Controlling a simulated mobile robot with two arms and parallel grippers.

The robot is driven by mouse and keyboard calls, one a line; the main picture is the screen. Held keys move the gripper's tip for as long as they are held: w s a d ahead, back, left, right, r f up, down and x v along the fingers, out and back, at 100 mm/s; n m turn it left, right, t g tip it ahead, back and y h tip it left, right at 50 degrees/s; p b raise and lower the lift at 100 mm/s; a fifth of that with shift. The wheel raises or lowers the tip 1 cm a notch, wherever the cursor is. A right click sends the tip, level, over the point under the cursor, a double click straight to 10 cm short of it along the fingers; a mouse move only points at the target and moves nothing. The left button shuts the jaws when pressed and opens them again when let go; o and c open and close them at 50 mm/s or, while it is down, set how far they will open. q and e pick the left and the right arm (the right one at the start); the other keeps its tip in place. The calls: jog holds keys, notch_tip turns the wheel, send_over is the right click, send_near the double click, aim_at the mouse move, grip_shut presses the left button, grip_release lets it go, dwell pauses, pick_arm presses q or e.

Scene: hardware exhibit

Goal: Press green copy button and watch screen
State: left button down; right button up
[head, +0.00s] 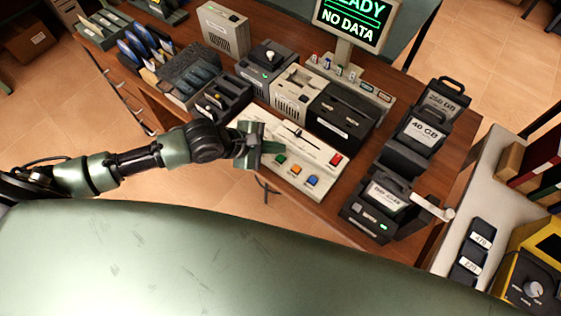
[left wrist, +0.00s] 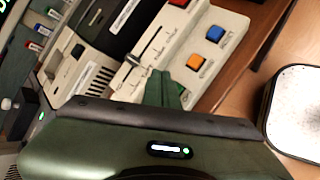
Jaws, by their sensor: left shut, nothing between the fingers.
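The cream control panel (head: 308,157) lies on the wooden desk, with green (head: 281,160), orange (head: 296,169) and blue (head: 313,181) buttons along its front side. My left gripper (head: 268,157) is shut and empty, its tips just left of the green button. Whether they touch it I cannot tell. In the left wrist view the closed green fingers (left wrist: 165,92) cover the green button's area, beside the orange button (left wrist: 195,62) and blue button (left wrist: 214,34). The screen (head: 352,20) reads "READY" and "NO DATA" in green, its top cut off. My right gripper is not in view.
A red button (head: 336,159) and a slider (head: 301,134) are on the panel. Drive units (head: 342,110) stand behind it. A dark dock (head: 371,212) with a cartridge stands to the right. Floor is visible in front of the desk.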

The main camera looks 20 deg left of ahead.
pick_arm(q)
jog(key=shift+f, duration=0.85)
dwell(1.1)
jog(key=shift+f, duration=0.2)
jog(key=shift+f, duration=0.2)
jog(key=shift+f, duration=0.4)
dwell(0.7)
dwell(0.4)
jog(key=shift+r+p, duration=0.85)
jog(key=shift+p, duration=0.5)
